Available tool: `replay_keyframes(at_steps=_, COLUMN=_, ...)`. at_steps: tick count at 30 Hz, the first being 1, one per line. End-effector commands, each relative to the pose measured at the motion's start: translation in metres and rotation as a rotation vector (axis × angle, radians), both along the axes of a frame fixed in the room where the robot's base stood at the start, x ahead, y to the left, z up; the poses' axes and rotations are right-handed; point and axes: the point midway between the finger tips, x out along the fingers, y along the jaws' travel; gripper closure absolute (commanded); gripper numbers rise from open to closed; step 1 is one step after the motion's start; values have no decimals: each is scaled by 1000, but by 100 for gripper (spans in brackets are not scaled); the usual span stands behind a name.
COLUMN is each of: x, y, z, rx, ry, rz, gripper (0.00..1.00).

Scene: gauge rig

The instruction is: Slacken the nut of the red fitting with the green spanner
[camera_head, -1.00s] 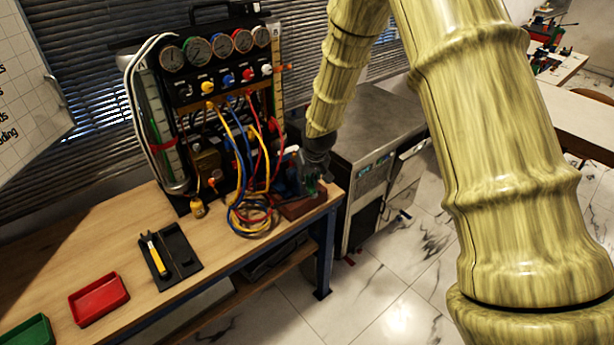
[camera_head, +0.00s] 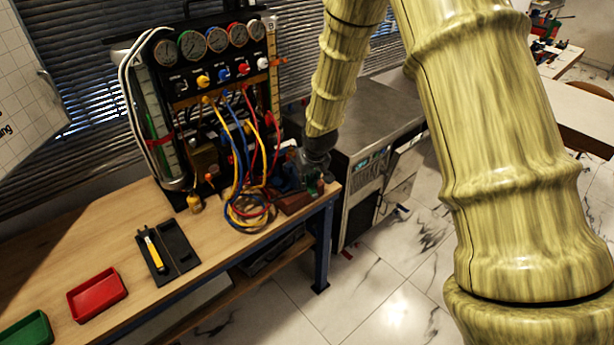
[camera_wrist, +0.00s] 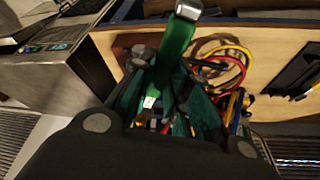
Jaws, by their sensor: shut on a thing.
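My gripper (camera_wrist: 165,110) is shut on the green spanner (camera_wrist: 176,42), whose green handle stands out between the fingers towards the wrist camera. In the head view my gripper (camera_head: 312,176) is at the right end of the bench, by a reddish-brown block (camera_head: 295,202). The spanner's jaw end is hidden behind the fingers in the wrist view. I cannot make out the red fitting or its nut clearly in either view, nor whether the spanner touches it.
The gauge rig (camera_head: 215,75) stands at the back of the bench. Yellow, blue and red hoses (camera_head: 247,212) hang in loops just left of my gripper. A black tray (camera_head: 180,244) with a yellow-handled tool, a red tray (camera_head: 97,294) and a green tray (camera_head: 27,328) lie further left.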

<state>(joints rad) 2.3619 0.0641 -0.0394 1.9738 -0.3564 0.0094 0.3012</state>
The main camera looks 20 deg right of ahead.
Motion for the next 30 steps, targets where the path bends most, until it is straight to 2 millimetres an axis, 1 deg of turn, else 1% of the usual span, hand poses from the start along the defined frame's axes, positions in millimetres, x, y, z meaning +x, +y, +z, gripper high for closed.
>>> replay_keyframes(at_steps=8, x=0, y=0, z=7, rx=0, ry=-1, rz=0, gripper=100)
replay_keyframes(at_steps=30, x=0, y=0, z=41, rx=0, ry=-1, rz=0, gripper=100)
